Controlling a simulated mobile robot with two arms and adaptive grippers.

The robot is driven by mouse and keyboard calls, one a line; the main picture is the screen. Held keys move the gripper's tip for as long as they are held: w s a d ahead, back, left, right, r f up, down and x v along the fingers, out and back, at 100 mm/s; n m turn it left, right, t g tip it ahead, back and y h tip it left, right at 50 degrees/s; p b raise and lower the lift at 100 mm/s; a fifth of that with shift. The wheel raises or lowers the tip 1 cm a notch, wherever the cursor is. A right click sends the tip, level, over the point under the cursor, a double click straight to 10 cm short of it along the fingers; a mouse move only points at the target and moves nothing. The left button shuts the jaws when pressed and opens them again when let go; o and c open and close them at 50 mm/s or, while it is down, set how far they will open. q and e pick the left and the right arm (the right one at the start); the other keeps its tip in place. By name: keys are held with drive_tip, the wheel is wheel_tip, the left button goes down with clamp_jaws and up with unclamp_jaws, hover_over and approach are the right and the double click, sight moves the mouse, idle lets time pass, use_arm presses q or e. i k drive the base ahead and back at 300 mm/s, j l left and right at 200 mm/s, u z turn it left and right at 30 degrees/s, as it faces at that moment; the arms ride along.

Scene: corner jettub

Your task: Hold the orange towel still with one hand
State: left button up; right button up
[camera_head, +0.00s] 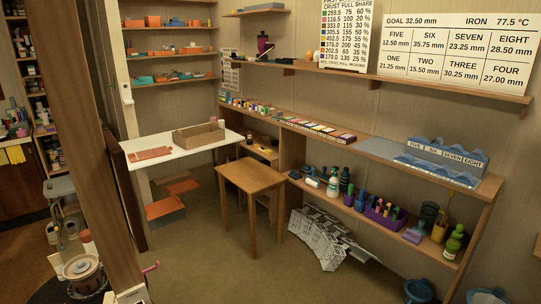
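A flat orange piece (150,153), which may be the orange towel, lies on the left part of the white table (182,157). It is small in this view, and I cannot tell for sure whether it is cloth. Nothing is seen touching it from above. Neither of my grippers is in view.
A cardboard box (199,136) stands beside the orange piece. A small wooden table (250,178) is in the middle, with a white wire rack (320,236) right of it. Loaded shelves line the walls. A wooden post (88,130) blocks part of the left. Floor (215,250) in front is clear.

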sight(162, 151)
drive_tip(key=i, duration=0.7)
drive_tip(key=i+l+u, duration=0.1)
drive_tip(key=i, duration=0.6)
drive_tip(key=i+u, duration=0.45)
drive_tip(key=i+l+u, duration=0.15)
drive_tip(key=i+u, duration=0.3)
drive_tip(key=i+l+u, duration=0.25)
drive_tip(key=u, duration=0.2)
drive_tip(key=i, duration=0.1)
